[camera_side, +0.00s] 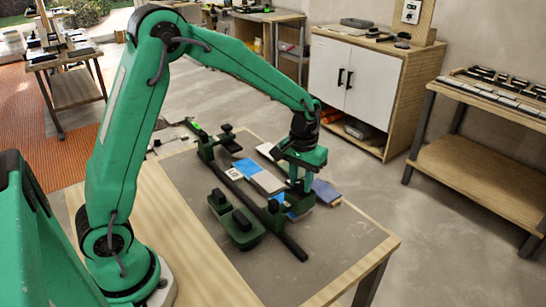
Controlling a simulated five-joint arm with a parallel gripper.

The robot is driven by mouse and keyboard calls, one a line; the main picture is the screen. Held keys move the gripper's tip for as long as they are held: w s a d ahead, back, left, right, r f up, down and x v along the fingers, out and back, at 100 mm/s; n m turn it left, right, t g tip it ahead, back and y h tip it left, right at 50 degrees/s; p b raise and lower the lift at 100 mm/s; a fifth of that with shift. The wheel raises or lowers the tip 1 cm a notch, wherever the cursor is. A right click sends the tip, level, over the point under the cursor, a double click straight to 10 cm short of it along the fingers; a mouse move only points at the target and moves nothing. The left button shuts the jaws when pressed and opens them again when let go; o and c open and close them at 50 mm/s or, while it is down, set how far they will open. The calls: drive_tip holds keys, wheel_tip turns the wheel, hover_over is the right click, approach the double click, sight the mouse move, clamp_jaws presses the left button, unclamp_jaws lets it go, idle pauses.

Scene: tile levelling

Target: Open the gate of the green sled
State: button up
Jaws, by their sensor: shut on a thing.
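A dark green fixture, which looks like the green sled (243,228), lies on the grey work surface along a long black rail (240,192). It has several dark green blocks at the rail's near and far parts. My gripper (292,206) points down over the near right part of this fixture. Its jaws are shut on a small dark green part there, which looks like part of the sled. The fingers largely hide that part, so I cannot tell whether it is the gate or how far the gate stands open.
Blue-and-pale tiles (268,182) lie beside the rail, left of my gripper. A bluish-purple tile (325,191) lies just right of the gripper. The table (345,262) is bare toward its near right corner. A white cabinet and wooden shelves stand farther back.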

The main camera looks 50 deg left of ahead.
sight(301, 182)
drive_tip(key=m, duration=1.2)
drive_tip(key=shift+r+m, duration=0.1)
drive_tip(key=shift+m, duration=0.2)
idle(0.3)
drive_tip(key=o, duration=1)
drive_tip(key=shift+r, duration=3.9)
